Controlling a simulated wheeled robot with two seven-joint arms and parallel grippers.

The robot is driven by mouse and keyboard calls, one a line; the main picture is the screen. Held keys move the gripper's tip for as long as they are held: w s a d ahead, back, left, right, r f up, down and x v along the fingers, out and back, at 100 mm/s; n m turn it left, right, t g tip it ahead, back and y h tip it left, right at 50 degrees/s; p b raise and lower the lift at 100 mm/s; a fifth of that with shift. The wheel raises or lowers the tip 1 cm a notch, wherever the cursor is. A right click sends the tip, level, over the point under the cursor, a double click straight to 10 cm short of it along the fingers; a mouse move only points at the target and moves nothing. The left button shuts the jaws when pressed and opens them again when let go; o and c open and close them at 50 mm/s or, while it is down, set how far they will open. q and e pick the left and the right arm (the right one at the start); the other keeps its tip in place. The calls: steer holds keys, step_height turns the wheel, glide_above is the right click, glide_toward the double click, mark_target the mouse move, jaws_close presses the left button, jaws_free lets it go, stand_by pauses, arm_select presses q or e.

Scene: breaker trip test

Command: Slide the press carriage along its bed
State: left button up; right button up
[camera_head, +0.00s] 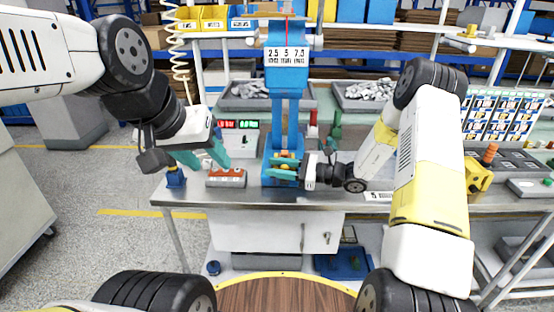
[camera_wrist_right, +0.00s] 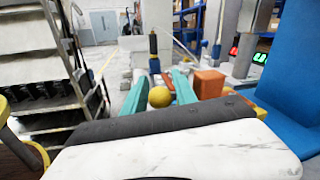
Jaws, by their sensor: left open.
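The blue press (camera_head: 285,100) stands upright at the middle of the bench, its carriage and bed low down and partly hidden by my right gripper. My right gripper (camera_head: 283,169) reaches in from the right at the press base. In the right wrist view, its teal fingers (camera_wrist_right: 158,90) stand apart on either side of a round yellow knob (camera_wrist_right: 159,97); I cannot make out firm contact. My left gripper (camera_head: 207,156) is open and empty, pointing down above and left of an orange-red box (camera_head: 226,178).
The grey bench (camera_head: 330,201) has a display unit with red and green digits (camera_head: 239,131) left of the press. Trays of grey parts (camera_head: 368,90) stand behind. A yellow block (camera_head: 478,175) is at right. Some bench top left of the press is clear.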

jaws_close()
stand_by(1.5)
